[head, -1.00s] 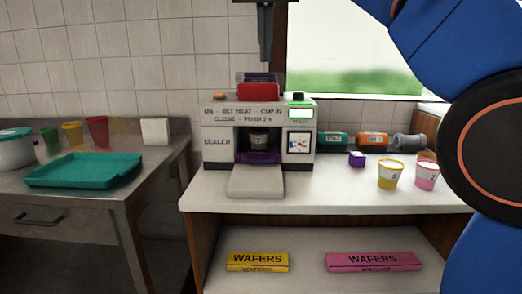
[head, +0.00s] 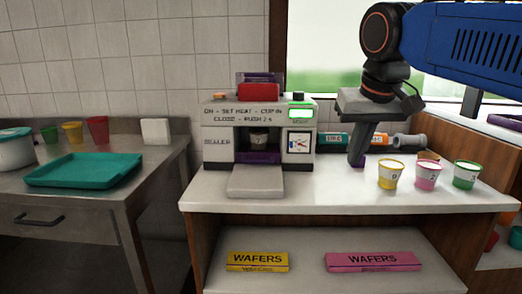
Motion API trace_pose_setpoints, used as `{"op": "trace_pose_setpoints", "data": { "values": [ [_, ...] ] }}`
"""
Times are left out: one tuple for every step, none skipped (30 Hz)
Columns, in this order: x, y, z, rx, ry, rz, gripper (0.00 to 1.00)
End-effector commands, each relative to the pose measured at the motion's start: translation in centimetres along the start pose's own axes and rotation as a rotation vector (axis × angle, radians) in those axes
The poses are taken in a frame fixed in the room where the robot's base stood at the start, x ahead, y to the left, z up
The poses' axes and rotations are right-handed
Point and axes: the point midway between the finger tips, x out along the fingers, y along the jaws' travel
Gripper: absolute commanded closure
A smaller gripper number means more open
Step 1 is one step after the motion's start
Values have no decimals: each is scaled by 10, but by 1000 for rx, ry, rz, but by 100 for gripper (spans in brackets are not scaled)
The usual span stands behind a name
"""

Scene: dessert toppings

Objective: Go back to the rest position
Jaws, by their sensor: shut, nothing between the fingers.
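My gripper (head: 358,158) points down over the right part of the white counter, its fingers together and empty. In the picture its tips overlap the spot of a small purple block, now mostly hidden; I cannot tell how far apart they are. My blue arm reaches in from the upper right. The sealer machine (head: 221,149) stands left of my gripper, with a grey cup (head: 259,139) in its opening, a red part (head: 259,91) on top and a green-lit display (head: 302,114).
Yellow (head: 390,175), pink (head: 427,176) and green (head: 466,175) cups stand right of my gripper. Labelled cylinders (head: 333,138) lie behind it. Wafer boxes (head: 257,261) are on the lower shelf. A teal tray (head: 84,170) is on the left table. The counter's front is mostly clear.

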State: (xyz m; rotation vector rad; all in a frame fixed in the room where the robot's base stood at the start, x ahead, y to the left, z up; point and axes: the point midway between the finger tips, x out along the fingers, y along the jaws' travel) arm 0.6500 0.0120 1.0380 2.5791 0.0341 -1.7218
Motion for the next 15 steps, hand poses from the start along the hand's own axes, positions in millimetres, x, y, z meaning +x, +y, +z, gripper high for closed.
{"op": "trace_pose_setpoints", "data": {
  "values": [
    [14,11,21,6,-1,0,100],
    [22,16,33,7,-1,0,100],
    [34,23,49,7,0,-1,100],
    [43,28,60,9,0,-1,100],
    [52,32,73,10,2,-3,100],
    [64,37,89,12,3,-4,100],
    [74,41,102,13,3,-4,100],
    [84,45,115,15,5,-4,100],
    [97,50,132,18,6,-5,100],
    [106,53,145,21,7,-5,100],
    [116,55,158,24,9,-6,100],
    [129,59,174,26,10,-5,100],
    [138,61,186,29,11,-5,100],
    [146,63,197,31,13,-5,100],
    [156,65,210,34,14,-5,100]
  ]
}}
